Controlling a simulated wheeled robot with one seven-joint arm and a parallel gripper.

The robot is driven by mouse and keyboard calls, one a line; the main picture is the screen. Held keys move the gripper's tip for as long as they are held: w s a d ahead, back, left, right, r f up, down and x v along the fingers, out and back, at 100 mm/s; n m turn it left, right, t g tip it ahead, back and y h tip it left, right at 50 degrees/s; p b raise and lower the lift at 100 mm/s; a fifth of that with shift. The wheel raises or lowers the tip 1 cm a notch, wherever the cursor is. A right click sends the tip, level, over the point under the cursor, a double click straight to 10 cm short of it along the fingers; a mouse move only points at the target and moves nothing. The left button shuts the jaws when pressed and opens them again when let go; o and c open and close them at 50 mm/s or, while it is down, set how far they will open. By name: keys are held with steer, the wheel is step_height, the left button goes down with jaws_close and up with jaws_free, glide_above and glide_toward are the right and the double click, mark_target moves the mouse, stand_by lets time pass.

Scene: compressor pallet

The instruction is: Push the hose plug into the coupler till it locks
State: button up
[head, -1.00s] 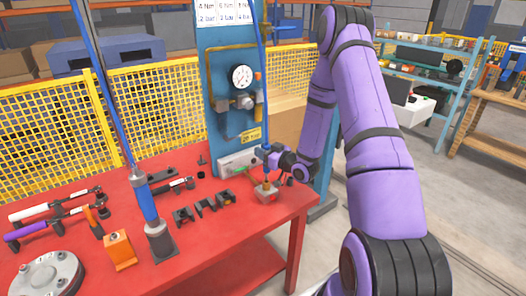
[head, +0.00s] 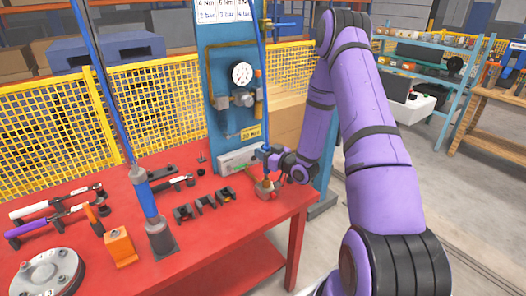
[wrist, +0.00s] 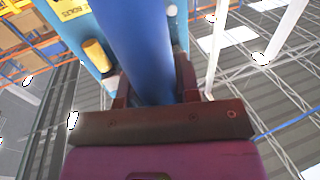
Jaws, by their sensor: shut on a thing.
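My gripper (head: 268,153) is shut on the blue hose plug (wrist: 150,50), whose blue body fills the space between the fingers in the wrist view. The plug looks roughly upright, and the blue hose (head: 262,70) runs up from it. The coupler (head: 266,190) is a small grey and red fitting near the table's right corner, directly below my gripper. The plug's lower end is at or just above the coupler; at this size I cannot tell whether it is seated. The wrist view does not show the coupler.
The red table (head: 210,238) has a bare front area. Dark brackets (head: 205,203) stand just left of the coupler. A blue upright tool (head: 150,205), an orange block (head: 120,247) and a grey flange (head: 48,272) lie further left. The blue gauge panel (head: 222,110) rises behind.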

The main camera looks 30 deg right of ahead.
steer(key=shift+f, duration=1.25)
steer(key=o, duration=1.1)
steer(key=shift+s, duration=0.1)
steer(key=v, duration=1)
steer(key=shift+s+d, duration=0.1)
steer(key=shift+s, duration=0.15)
